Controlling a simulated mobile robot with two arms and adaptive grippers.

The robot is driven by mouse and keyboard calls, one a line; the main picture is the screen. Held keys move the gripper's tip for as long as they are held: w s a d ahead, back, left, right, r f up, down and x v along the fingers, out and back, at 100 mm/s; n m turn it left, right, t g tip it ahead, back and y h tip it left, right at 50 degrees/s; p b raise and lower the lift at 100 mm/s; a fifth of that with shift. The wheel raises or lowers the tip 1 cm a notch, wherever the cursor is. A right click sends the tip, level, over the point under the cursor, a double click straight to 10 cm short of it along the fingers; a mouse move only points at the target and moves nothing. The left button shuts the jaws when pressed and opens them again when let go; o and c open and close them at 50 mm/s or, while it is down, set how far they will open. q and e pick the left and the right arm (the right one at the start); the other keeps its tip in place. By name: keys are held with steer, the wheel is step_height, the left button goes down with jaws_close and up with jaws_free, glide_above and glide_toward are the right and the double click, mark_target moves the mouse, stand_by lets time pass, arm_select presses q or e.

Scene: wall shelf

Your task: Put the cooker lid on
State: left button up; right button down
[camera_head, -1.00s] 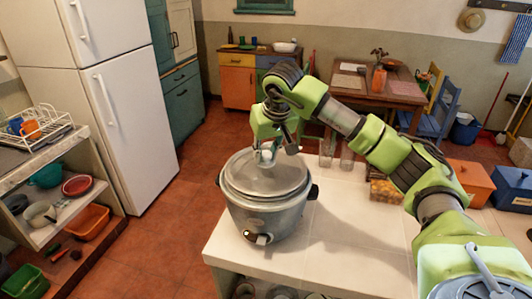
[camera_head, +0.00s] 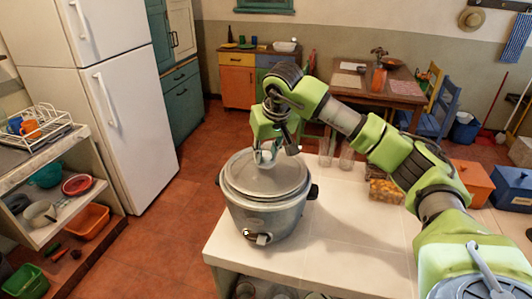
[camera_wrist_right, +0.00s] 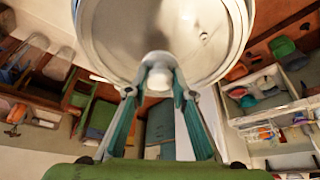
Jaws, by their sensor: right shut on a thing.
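The grey rice cooker (camera_head: 262,220) stands on the near left part of the white-tiled counter. Its round, translucent grey lid (camera_head: 240,178) lies level over the cooker's mouth, lined up with the rim. No clear gap shows between lid and rim, but I cannot tell whether it is fully seated. My right gripper (camera_head: 267,155) points down from above and is shut on the lid's pale knob. My left gripper is not in view.
The white counter (camera_head: 345,240) is clear in front and right of the cooker. Glasses (camera_head: 346,158) and a container of yellowish food (camera_head: 386,192) stand at its back edge. A shelf with a dish rack (camera_head: 38,128) and a white fridge (camera_head: 125,120) are at left.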

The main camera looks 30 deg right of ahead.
steer(key=shift+f, duration=0.35)
stand_by(1.0)
steer(key=c, duration=1.8)
jaws_free()
steer(key=shift+o, duration=0.8)
steer(key=shift+s, duration=0.1)
steer(key=v, duration=1.2)
